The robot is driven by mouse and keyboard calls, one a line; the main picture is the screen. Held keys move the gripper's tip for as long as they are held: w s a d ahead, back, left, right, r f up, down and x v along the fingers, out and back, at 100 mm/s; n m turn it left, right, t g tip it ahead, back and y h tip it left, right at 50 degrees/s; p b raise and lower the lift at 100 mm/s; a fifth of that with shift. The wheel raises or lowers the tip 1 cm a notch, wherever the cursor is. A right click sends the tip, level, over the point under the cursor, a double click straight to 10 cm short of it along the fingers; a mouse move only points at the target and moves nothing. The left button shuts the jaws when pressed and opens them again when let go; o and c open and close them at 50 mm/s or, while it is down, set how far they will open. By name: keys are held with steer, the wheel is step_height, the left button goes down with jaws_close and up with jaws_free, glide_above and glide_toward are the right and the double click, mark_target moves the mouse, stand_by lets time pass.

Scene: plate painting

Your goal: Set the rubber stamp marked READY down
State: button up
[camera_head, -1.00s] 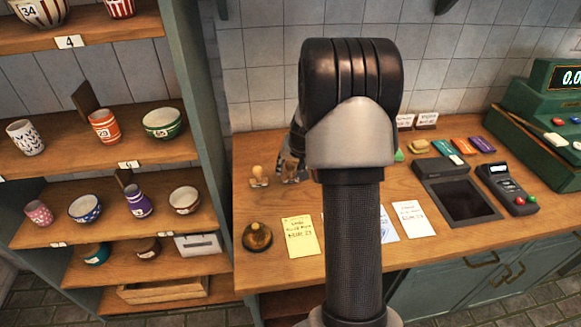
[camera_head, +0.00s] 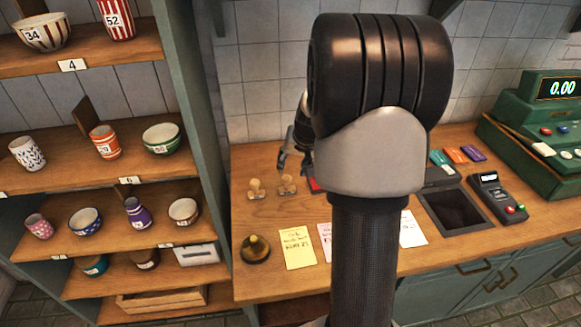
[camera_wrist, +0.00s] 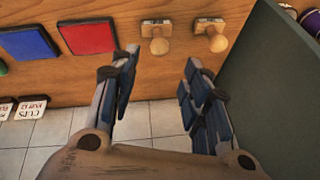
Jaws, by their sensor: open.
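Two rubber stamps with wooden handles stand upright on the wooden counter, a left one (camera_head: 256,189) and a right one (camera_head: 287,186). Both also show at the top of the wrist view, one (camera_wrist: 158,39) near the middle and one (camera_wrist: 211,36) to its right. Their lettering is too small to read, so I cannot tell which is marked READY. My gripper (camera_head: 283,162) is behind and above the right stamp in the head view. In the wrist view my gripper (camera_wrist: 161,58) is open and empty, its fingers apart from both stamps.
Red (camera_wrist: 88,36) and blue (camera_wrist: 29,43) pads lie beside the stamps. A brass bell (camera_head: 255,249) and a yellow note (camera_head: 297,248) lie in front. A shelf of pottery (camera_head: 125,145) stands left. A card terminal (camera_head: 497,191) and green register (camera_head: 540,125) are right.

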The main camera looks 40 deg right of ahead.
steer(key=s+a+r+n+y, duration=0.1)
steer(key=s+a+r+n, duration=0.15)
steer(key=a+r, duration=0.5)
steer(key=s+a+r+n, duration=0.2)
steer(key=s+a+r, duration=0.2)
steer(key=a, duration=0.7)
steer(key=s+a+n, duration=0.4)
steer(key=s+a, duration=0.7)
steer(key=s, duration=0.5)
steer(key=shift+s+a+r, duration=0.25)
steer(key=shift+a+r, duration=0.05)
steer(key=shift+n, duration=0.25)
